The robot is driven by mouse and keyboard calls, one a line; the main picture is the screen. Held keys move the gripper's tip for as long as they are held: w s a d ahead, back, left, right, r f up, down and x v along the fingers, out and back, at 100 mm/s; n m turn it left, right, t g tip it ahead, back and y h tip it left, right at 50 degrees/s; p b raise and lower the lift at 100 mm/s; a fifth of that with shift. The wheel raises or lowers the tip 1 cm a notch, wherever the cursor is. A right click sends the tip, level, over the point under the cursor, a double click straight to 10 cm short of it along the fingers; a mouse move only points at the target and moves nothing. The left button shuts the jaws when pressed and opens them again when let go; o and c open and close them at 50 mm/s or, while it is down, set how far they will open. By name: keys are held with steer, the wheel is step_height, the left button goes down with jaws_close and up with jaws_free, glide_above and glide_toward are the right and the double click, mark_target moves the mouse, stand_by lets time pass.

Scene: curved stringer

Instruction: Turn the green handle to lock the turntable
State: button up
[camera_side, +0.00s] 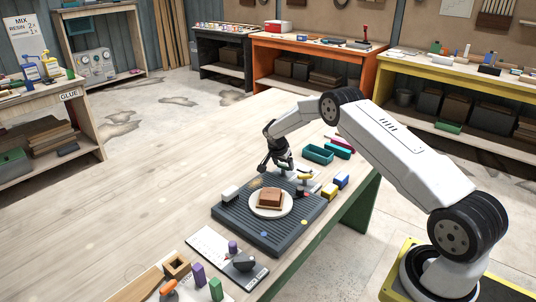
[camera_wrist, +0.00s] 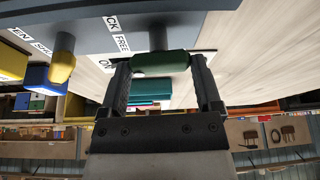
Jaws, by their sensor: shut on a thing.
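My gripper (camera_wrist: 160,66) has its two dark fingers on either side of the green handle (camera_wrist: 162,64), shut on it in the wrist view. The handle sits on a dark post beside a white label strip with "FREE" and partly hidden letters. In the side view my gripper (camera_side: 278,165) is low at the back corner of the dark grey board, and the handle is hard to make out there. The turntable (camera_side: 257,210) is a white round disc on that board with a brown block (camera_side: 270,199) on it.
A yellow knob (camera_wrist: 62,65) on a grey post stands near the handle; it also shows in the side view (camera_side: 305,177). Teal trays (camera_side: 318,153) and blue and yellow blocks are close by. The table's left side is clear.

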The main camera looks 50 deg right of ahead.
steer(key=m+g, duration=0.1)
steer(key=m, duration=0.3)
steer(key=shift+m+g, duration=0.3)
steer(key=shift+g, duration=0.1)
steer(key=shift+w+m+g+y, duration=0.1)
steer(key=shift+m+g+y, duration=0.3)
steer(key=shift+m, duration=1)
steer(key=shift+m+g, duration=0.3)
steer(key=shift+m, duration=0.4)
steer(key=o, duration=1)
steer(key=shift+o, duration=0.2)
steer(key=shift+r, duration=0.1)
steer(key=v, duration=0.7)
steer(key=shift+r, duration=0.3)
steer(key=shift+w, duration=0.1)
